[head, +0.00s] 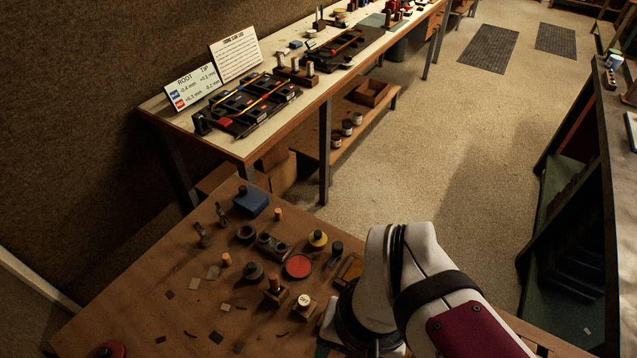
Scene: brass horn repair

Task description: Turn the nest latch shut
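My gripper is out of the picture; only pale links of my own arm show at the lower right. I cannot make out the nest latch for certain. Black fixtures (248,106) with a yellow strip lie on the long pale-topped bench (255,146) at upper left. A second dark fixture (335,50) lies farther back on the same bench. The fixtures are too small in this view to tell whether any latch on them is open or shut.
Two sign cards (236,59) (192,88) stand behind the fixtures. Open floor (440,150) lies right of the bench; a dark shelf (575,200) stands far right.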

